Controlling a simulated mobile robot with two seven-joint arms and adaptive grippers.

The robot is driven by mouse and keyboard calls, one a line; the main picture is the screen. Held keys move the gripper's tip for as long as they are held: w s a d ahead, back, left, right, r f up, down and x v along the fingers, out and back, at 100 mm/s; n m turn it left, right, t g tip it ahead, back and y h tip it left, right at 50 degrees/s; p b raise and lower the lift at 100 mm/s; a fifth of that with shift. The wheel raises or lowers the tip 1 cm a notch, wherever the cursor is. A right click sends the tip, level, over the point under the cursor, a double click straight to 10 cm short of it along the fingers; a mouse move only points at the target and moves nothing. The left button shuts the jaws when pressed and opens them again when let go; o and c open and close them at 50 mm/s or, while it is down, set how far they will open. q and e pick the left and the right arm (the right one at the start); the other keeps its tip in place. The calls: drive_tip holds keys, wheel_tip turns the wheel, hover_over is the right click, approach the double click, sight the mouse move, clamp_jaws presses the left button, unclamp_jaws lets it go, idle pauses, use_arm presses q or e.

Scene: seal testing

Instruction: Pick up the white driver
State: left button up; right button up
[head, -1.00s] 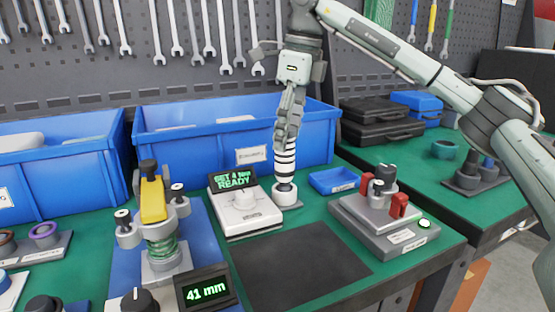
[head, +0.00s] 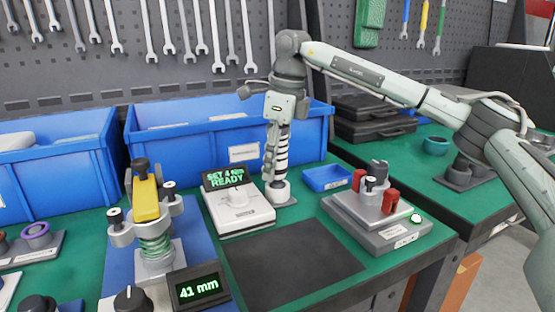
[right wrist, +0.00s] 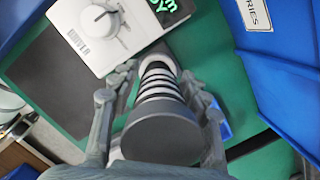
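The white driver (head: 281,158), a white handle with black rings, stands upright in a small base right of the white unit labelled "DRIVER". In the right wrist view its dark round end cap (right wrist: 160,138) faces the camera, with the ringed shaft beyond. My right gripper (head: 270,160) points down at the driver. In the right wrist view its fingers (right wrist: 160,85) are spread on both sides of the driver, with a gap visible on the left side. I cannot tell whether the right finger touches it. My left gripper is not in view.
The driver unit (head: 237,208) reads "READY". Large blue bins (head: 225,150) stand close behind. A small blue tray (head: 327,178) and a grey fixture with red blocks (head: 375,222) are to the right. A spring tester (head: 150,225) is left. A dark mat (head: 285,262) lies bare in front.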

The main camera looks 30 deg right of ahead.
clamp_jaws()
drive_tip(key=shift+r, duration=0.1)
drive_tip(key=shift+r, duration=0.5)
drive_tip(key=r, duration=0.3)
drive_tip(key=shift+w+a+r, duration=0.1)
drive_tip(key=shift+a+r, duration=0.15)
drive_tip(key=shift+a, duration=0.1)
drive_tip(key=a+r, duration=0.6)
drive_tip(key=a, duration=0.5)
drive_tip(key=shift+r, duration=0.25)
